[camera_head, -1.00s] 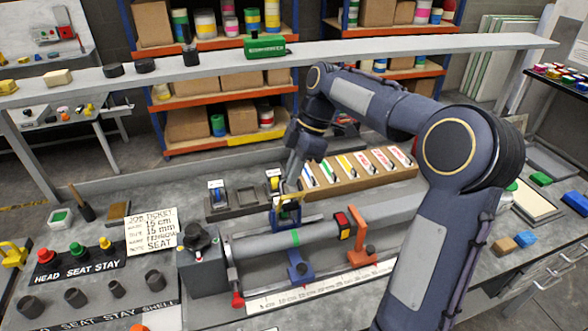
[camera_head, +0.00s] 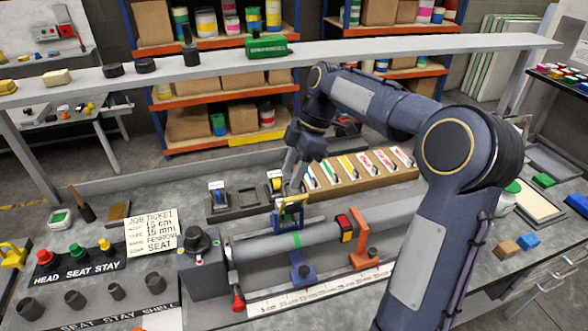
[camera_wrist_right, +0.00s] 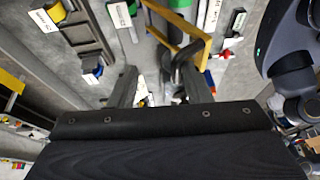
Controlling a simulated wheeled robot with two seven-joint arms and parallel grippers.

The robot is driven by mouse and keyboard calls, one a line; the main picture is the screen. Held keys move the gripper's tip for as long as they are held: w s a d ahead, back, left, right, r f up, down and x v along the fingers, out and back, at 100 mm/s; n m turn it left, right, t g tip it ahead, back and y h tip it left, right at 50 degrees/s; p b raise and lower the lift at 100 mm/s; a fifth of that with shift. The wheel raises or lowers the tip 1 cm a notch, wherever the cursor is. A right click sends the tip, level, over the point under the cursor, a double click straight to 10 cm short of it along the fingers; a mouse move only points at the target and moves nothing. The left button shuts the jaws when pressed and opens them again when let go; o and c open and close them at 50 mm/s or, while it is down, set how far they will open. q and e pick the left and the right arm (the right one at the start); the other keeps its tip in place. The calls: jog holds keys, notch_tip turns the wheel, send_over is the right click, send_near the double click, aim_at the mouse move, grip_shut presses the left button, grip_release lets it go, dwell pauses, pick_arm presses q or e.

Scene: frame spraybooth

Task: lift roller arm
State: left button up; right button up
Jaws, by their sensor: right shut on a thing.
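The roller arm (camera_head: 289,217), a blue bracket with a yellow frame, stands at the back of the grey tube (camera_head: 268,246) on the bench fixture. My right gripper (camera_head: 290,187) reaches down to its top from behind and is shut on it. In the right wrist view the yellow frame (camera_wrist_right: 191,38) lies beyond the fingers of my right gripper (camera_wrist_right: 160,88), with a dark part between them. The exact grip contact is partly hidden. My left gripper is not in view.
A grey box with a black knob (camera_head: 202,242) holds the tube's left end. An orange stand (camera_head: 364,245) and a blue stand (camera_head: 301,266) are along it. A wooden rack of cards (camera_head: 352,172) and tape holders (camera_head: 243,201) lie behind. A ruler strip (camera_head: 290,300) lies in front.

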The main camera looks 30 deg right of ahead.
jog(key=shift+w+d, duration=0.1)
jog(key=v, duration=0.7)
jog(key=shift+r, duration=0.4)
dwell(0.3)
